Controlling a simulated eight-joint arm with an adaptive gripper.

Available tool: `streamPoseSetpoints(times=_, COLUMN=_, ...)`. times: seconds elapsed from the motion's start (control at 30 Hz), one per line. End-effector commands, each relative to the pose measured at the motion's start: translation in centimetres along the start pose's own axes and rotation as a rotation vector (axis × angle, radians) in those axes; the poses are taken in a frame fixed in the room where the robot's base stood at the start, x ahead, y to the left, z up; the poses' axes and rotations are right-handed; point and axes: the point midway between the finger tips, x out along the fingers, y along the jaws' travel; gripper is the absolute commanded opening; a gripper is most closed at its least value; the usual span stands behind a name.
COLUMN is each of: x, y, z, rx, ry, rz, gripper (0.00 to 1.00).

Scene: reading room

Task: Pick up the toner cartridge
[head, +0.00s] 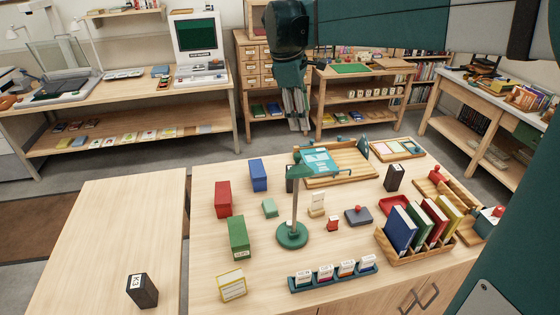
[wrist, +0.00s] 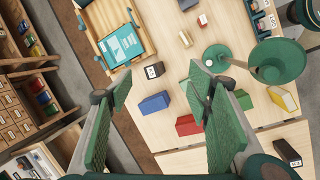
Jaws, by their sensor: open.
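Dark upright boxes stand on the pale tables, and I cannot tell for sure which is the toner cartridge. One labelled dark box (head: 142,290) is on the left table; it also shows in the wrist view (wrist: 287,152). Another dark box (head: 290,178) stands beside the wooden tray, partly hidden by the lamp; in the wrist view its white label shows (wrist: 154,70). A third dark box (head: 394,177) stands on the right. My gripper (head: 297,122) is open and empty, high above the table's far side. Its spread green fingers show in the wrist view (wrist: 158,85).
A green desk lamp (head: 292,235) stands mid-table. A wooden tray (head: 365,165), a book rack (head: 405,257) and a teal rack of labelled cartridges (head: 333,282) stand nearby. The left table is mostly clear.

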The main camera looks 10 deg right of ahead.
Motion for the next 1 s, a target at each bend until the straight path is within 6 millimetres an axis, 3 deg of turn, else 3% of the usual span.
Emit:
streamPoseSetpoints(times=0.5, x=4.4, y=6.3, z=-4.5, rx=-0.251, ry=-0.110, rz=-0.075, gripper=0.50)
streamPoseSetpoints(times=1.0, x=7.9, y=9.3, z=-7.2, rx=-0.401, ry=-0.169, rz=-0.133, gripper=0.50)
